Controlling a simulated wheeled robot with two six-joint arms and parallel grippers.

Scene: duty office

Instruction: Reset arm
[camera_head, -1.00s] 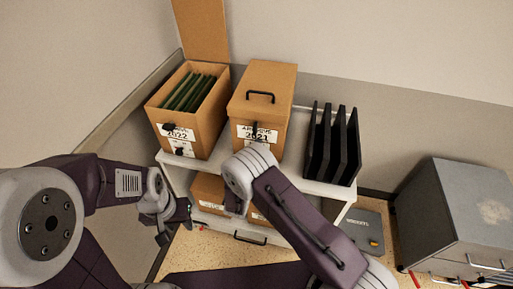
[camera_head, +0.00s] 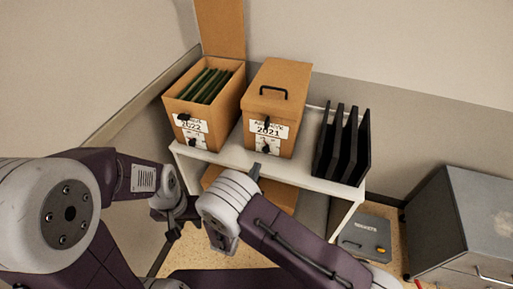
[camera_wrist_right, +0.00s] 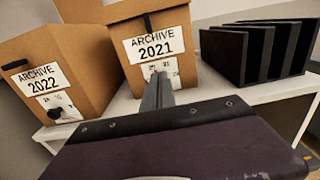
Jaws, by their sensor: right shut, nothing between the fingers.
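My right gripper (camera_head: 254,171) is in front of the shelf, below the ARCHIVE 2021 box (camera_head: 277,106). In the right wrist view its fingers (camera_wrist_right: 158,88) are together, with nothing between them, and point towards the front of that box (camera_wrist_right: 160,30). I cannot tell whether they touch it. My left gripper (camera_head: 172,232) hangs low at the left, in front of the shelf. It is small and dark, partly hidden by its own arm, so its jaws cannot be read.
The white shelf (camera_head: 320,183) carries the open ARCHIVE 2022 box (camera_head: 203,126) with green folders, and a black file rack (camera_head: 343,146). A grey case (camera_head: 365,236) lies on the floor beside a grey cabinet (camera_head: 462,225). A wall stands close at the left.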

